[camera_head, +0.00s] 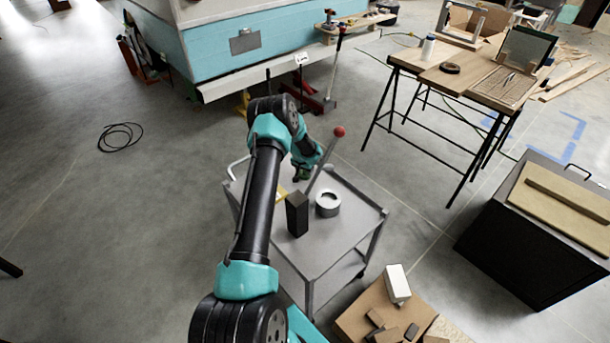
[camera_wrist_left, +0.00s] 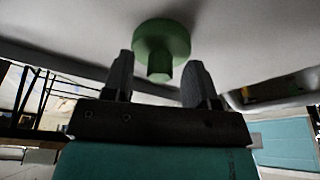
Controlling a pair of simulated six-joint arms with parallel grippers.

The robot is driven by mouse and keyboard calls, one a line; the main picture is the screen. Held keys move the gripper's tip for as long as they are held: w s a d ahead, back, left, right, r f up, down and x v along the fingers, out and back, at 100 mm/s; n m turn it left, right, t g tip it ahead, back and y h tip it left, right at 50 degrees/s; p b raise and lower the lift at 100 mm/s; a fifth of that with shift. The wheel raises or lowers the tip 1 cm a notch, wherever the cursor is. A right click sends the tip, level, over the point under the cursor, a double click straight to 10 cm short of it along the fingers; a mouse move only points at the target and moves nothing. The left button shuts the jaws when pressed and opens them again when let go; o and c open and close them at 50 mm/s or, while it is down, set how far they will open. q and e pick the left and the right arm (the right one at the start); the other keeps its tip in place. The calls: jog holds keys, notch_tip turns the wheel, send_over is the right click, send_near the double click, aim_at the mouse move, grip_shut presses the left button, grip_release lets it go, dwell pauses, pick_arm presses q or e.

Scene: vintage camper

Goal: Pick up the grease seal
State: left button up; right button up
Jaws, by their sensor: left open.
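A green round part (camera_wrist_left: 162,40) with a narrower stub shows in the left wrist view, on a pale grey surface just beyond my fingertips. My left gripper (camera_wrist_left: 159,78) is open, with one finger on each side of the stub and no clear contact. In the head view my left gripper (camera_head: 302,175) is low over the grey cart (camera_head: 325,245), near its far side, and hides much of what is below it. A pale grey ring (camera_head: 328,209) lies on the cart to its right. I cannot tell for sure which part is the grease seal. My right gripper is out of view.
A black block (camera_head: 297,215) stands on the cart close to my left arm. A rod with a red ball (camera_head: 339,131) rises beside the gripper. A cardboard box (camera_head: 355,318) stands in front, a dark cabinet (camera_head: 535,235) at right, a work table (camera_head: 455,83) behind.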

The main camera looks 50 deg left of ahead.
pick_arm(q)
grip_shut()
dwell(0.4)
jog(key=shift+r, duration=0.1)
notch_tip(320, 180, up, 10)
dwell(0.6)
